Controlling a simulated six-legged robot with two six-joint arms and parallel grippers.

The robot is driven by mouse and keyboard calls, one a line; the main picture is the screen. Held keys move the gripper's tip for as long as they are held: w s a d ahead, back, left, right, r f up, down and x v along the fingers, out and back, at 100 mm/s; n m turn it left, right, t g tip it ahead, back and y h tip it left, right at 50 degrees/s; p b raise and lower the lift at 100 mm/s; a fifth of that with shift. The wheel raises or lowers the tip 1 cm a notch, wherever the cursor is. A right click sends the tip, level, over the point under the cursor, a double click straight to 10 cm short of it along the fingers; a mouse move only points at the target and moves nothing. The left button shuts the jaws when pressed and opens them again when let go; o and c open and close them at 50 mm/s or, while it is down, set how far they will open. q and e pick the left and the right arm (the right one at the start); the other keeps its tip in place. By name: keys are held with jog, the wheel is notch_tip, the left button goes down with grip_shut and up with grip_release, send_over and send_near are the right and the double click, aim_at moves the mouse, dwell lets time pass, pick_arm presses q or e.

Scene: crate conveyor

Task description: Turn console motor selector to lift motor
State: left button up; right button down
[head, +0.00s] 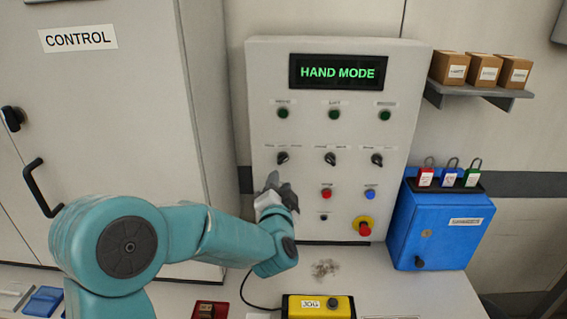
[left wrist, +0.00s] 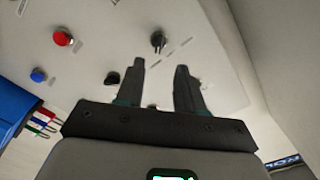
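The console (head: 400,75) is a pale panel with a green HAND MODE display (head: 338,72). It has a row of three black selector knobs: left (head: 282,158), middle (head: 330,159) and right (head: 377,160). Their labels are too small to read, so I cannot tell which is the motor selector. My left gripper (head: 280,186) is in front of the panel, just below the left knob in the picture. In the left wrist view its two fingers (left wrist: 158,75) are apart and empty, with the left knob (left wrist: 158,41) beyond the tips, not gripped. My right gripper is not in view.
Below the knobs are a red button (head: 326,193), a blue button (head: 370,194) and a red emergency stop (head: 364,229). A blue lock box (head: 440,235) stands right of the console. A yellow JOG box (head: 319,306) lies in front. A control cabinet (head: 110,110) stands left.

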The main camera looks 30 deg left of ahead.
aim_at(282, 162)
pick_arm(q)
jog(key=p+x, duration=0.1)
jog(key=x, duration=0.8)
jog(key=shift+w+f+p, duration=0.1)
jog(key=shift+p, duration=0.25)
grip_shut()
